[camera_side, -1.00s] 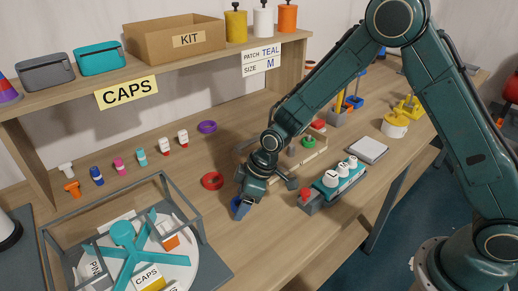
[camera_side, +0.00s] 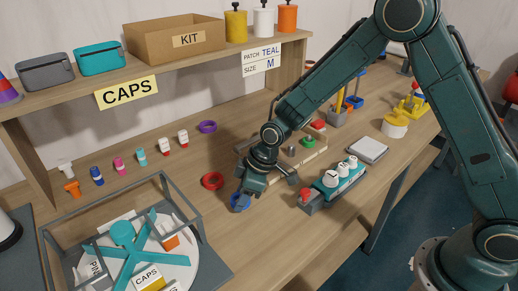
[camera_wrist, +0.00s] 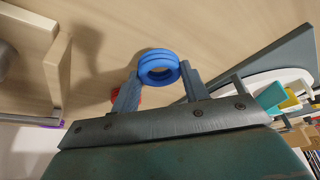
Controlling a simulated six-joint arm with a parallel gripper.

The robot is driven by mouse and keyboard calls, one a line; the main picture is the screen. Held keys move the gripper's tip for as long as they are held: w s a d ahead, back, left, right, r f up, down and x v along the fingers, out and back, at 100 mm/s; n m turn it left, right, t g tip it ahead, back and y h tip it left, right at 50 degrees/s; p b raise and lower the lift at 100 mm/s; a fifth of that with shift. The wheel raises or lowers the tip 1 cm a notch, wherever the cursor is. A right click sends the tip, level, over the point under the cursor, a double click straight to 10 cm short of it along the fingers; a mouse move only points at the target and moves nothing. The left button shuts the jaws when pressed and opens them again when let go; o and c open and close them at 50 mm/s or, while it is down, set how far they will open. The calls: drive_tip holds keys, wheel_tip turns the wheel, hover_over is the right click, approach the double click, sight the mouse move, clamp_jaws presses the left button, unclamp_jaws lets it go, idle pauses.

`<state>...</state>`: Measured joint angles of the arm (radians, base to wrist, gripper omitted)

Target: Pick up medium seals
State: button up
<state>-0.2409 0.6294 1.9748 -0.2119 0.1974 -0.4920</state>
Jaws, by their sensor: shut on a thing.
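Blue ring seals (camera_wrist: 158,66), which look stacked, sit between the two fingers of my gripper (camera_wrist: 160,76) in the wrist view. In the side view my gripper (camera_side: 242,196) reaches down near the front of the bench, shut on the blue seals (camera_side: 240,203). I cannot tell whether they are clear of the bench top. A red ring (camera_side: 212,181) lies just behind and left of my gripper, and a purple ring (camera_side: 207,127) lies further back. In the wrist view the red ring (camera_wrist: 125,94) is mostly hidden behind a finger.
A frame with a round turntable (camera_side: 180,265) stands at the front left. A teal block with white knobs (camera_side: 338,181) is to the right, beside a wooden fixture (camera_side: 300,158). Several small caps (camera_side: 119,166) line the back. Signs read PATCH TEAL, SIZE M (camera_side: 261,62).

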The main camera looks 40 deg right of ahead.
wheel_tip(320, 180, up, 18)
drive_tip(key=shift+r, duration=0.25)
idle(0.3)
drive_tip(key=shift+d, duration=0.1)
idle(0.4)
drive_tip(key=m+t+h, duration=0.1)
drive_tip(key=m, duration=0.2)
hover_over(291, 145)
wheel_tip(291, 145, down, 7)
drive_tip(key=shift+s+d+f, duration=0.15)
drive_tip(key=shift+s+d, duration=0.05)
drive_tip(key=shift+s, duration=0.2)
drive_tip(key=shift+f, duration=0.2)
drive_tip(key=shift+f, duration=2.65)
drive_tip(key=shift+f, duration=1.55)
